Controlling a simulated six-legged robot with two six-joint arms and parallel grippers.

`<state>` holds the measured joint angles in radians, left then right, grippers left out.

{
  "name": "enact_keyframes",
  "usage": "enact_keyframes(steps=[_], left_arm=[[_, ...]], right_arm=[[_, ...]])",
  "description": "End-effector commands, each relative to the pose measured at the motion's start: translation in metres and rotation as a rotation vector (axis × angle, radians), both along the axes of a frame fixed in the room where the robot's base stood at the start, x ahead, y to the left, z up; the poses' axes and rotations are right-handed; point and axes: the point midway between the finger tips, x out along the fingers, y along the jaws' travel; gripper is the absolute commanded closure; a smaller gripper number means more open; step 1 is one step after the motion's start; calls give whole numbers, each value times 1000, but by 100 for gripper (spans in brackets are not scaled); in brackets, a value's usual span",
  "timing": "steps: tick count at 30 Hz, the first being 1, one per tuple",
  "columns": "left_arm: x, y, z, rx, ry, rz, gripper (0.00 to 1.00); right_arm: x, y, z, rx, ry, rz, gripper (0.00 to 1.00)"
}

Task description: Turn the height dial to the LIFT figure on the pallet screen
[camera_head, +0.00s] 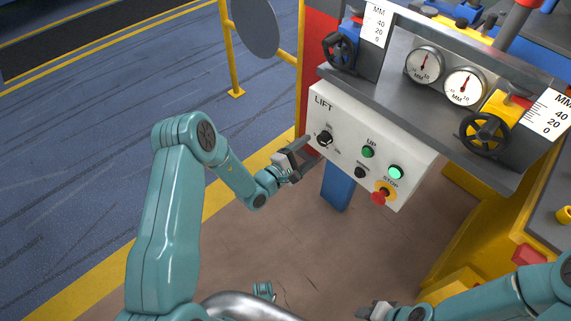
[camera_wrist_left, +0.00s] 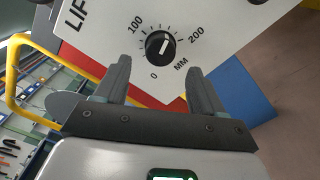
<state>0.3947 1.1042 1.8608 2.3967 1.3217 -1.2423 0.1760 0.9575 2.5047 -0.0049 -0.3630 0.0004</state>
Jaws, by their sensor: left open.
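The height dial is a black knob (camera_head: 325,138) on the white LIFT panel (camera_head: 350,112). In the left wrist view the dial (camera_wrist_left: 160,45) is ringed by a scale marked 0, 100 and 200 MM. A pale mark on the knob seems to point to the upper right; its exact reading is unclear. My left gripper (camera_head: 308,152) is open just in front of the panel, beside the dial. In the left wrist view its fingers (camera_wrist_left: 158,66) stand apart below the dial, with nothing between them. My right gripper (camera_head: 368,309) is at the bottom edge. I see no pallet screen figure.
The panel also has a green UP button (camera_head: 368,152), another green button (camera_head: 396,172), a black button (camera_head: 361,172) and a red stop button (camera_head: 379,197). Above are two gauges (camera_head: 464,87) and black handwheels (camera_head: 486,135). A yellow rail (camera_head: 230,60) stands left.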

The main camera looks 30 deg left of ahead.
Motion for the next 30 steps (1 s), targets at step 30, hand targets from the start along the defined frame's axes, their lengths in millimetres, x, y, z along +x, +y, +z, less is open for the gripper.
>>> enact_keyframes(steps=[30], left_arm=[[-104, 37, 1, 1, -1, -2, 31]], right_arm=[[0, 0, 17, 0, 0, 0, 57]])
